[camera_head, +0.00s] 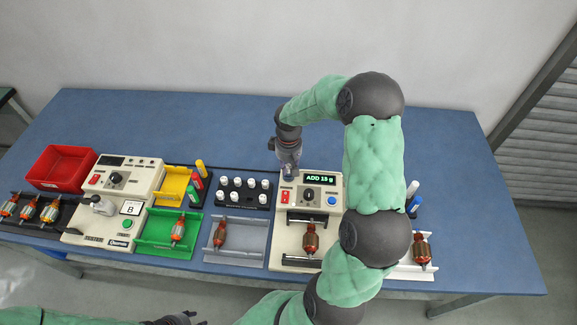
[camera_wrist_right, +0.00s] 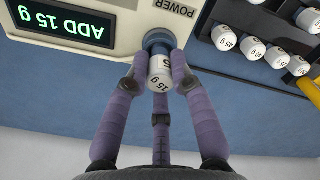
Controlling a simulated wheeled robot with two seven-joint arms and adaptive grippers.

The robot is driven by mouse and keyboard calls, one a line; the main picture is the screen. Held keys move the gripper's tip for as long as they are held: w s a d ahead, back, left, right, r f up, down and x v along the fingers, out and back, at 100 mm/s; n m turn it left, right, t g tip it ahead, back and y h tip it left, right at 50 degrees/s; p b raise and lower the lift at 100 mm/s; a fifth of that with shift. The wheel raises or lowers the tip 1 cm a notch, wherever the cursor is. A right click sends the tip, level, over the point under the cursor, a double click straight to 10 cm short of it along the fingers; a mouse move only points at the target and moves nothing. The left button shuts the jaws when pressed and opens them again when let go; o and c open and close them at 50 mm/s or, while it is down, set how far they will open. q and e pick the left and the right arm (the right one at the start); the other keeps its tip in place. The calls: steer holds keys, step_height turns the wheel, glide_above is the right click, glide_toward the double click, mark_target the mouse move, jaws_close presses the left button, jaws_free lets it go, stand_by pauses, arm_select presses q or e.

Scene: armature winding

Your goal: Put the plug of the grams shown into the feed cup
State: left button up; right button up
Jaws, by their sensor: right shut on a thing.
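My right gripper (camera_head: 290,171) is at the back left of the cream machine (camera_head: 284,230) whose display (camera_head: 319,178) reads "ADD 15 g". In the right wrist view, its fingers (camera_wrist_right: 159,72) are shut on a white plug marked 15 g (camera_wrist_right: 160,75). A round blue-grey cup (camera_wrist_right: 158,40) shows directly behind the plug, beside the display housing. Whether the plug's far end is inside it cannot be told. Several white plugs stand in a black rack (camera_head: 243,193), also seen in the right wrist view (camera_wrist_right: 263,52). My left gripper (camera_head: 180,319) is at the bottom edge; its jaws are unclear.
An armature (camera_head: 310,240) lies across the machine's cradle. A grey tray (camera_head: 234,240), a green tray (camera_head: 160,230) and a white tray (camera_head: 419,271) each hold an armature. A tester (camera_head: 122,178) and a red bin (camera_head: 62,165) are at the left. The back of the blue table is clear.

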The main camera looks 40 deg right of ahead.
steer(key=shift+f, duration=0.3)
stand_by(0.4)
steer(key=o, duration=0.9)
steer(key=shift+r, duration=0.15)
step_height(320, 180, up, 12)
steer(key=shift+f, duration=0.15)
stand_by(0.4)
